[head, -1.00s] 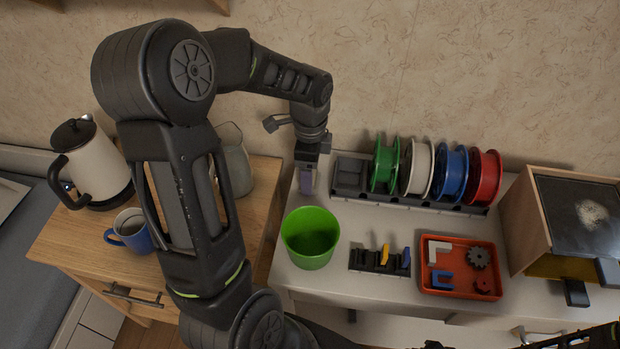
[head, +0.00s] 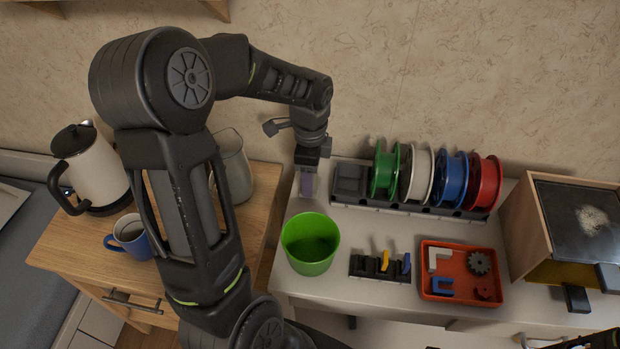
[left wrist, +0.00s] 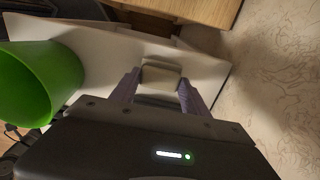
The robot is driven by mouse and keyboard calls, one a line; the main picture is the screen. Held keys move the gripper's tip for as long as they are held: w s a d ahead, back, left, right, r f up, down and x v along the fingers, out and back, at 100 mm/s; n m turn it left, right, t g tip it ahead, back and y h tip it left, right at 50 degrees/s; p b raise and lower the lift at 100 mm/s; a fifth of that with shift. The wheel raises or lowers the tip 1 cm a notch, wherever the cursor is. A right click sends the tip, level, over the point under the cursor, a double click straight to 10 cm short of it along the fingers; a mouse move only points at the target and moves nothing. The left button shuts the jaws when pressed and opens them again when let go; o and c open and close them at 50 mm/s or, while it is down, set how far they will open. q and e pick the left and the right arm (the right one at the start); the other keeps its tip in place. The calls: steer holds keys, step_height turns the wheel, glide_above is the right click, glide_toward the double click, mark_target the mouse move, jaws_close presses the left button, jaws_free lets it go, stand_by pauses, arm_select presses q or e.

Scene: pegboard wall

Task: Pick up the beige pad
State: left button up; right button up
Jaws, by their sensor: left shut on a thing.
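My left gripper (head: 307,184) points down at the left end of the white table, behind the green bucket. In the left wrist view its two purple fingers (left wrist: 159,78) are shut on the beige pad (left wrist: 167,73), one finger on each side. The pad is a small pale block with rounded corners. It is close to the white tabletop; I cannot tell whether it touches it. In the head view the pad is hidden by the gripper.
A green bucket (head: 310,263) stands just in front of the left gripper. A dark rack (head: 349,198) with several spools is to its right. A small black holder (head: 378,278) and a red tray (head: 430,291) are nearer the front. A wooden cabinet (head: 69,238) adjoins at left.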

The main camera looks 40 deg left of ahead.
arm_select(q)
step_height(320, 180, up, 9)
steer(key=shift+r, duration=0.2)
stand_by(0.6)
steer(key=o, duration=0.8)
steer(key=shift+c, duration=0.2)
steer(key=c, duration=0.6)
